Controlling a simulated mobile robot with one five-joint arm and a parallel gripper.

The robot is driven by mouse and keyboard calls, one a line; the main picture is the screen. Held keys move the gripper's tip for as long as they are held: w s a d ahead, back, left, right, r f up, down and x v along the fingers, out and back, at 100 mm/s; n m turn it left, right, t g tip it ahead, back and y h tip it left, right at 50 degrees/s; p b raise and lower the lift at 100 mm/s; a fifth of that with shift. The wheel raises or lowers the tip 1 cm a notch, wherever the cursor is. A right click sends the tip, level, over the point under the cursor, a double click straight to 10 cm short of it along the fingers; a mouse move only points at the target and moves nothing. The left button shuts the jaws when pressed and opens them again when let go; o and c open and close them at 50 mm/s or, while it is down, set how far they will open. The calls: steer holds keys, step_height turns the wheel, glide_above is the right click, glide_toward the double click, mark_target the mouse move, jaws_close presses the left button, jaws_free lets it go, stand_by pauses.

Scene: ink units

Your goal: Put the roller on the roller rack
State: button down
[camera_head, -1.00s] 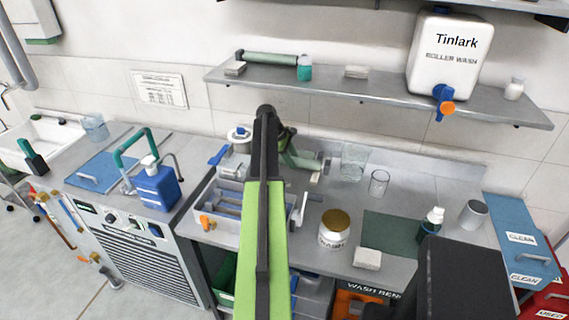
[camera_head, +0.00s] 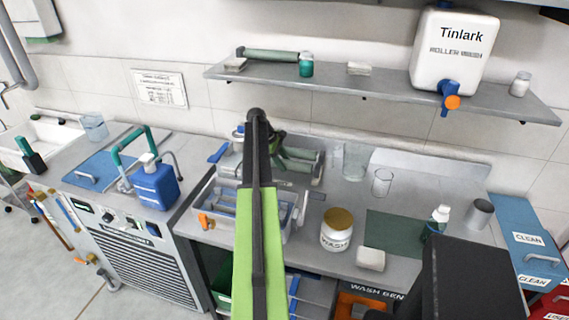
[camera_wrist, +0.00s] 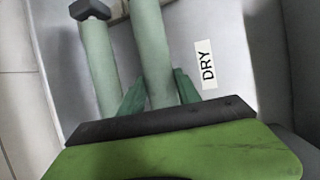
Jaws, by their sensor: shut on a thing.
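My gripper (camera_wrist: 158,92) has its dark green fingers on either side of a pale green roller (camera_wrist: 152,45), shut on it. A second pale green roller (camera_wrist: 98,62) with a dark end cap lies beside it on the left in the wrist view. A light grey surface (camera_wrist: 222,40) with a "DRY" label (camera_wrist: 206,64) is behind and to the right of them; it looks like the roller rack. In the head view the rollers (camera_head: 303,157) show side by side at the bench's back, partly behind my arm. Whether the held roller touches the rack cannot be told.
A glass beaker (camera_head: 355,162) stands just right of the rollers. A shelf (camera_head: 390,92) with another roller (camera_head: 270,55) hangs above.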

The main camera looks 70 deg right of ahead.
steer(key=c, duration=0.9)
jaws_free()
steer(key=shift+f, duration=0.1)
steer(key=shift+o, duration=0.2)
steer(key=p+v, duration=0.7)
steer(key=v, duration=0.1)
steer(key=shift+s, duration=0.15)
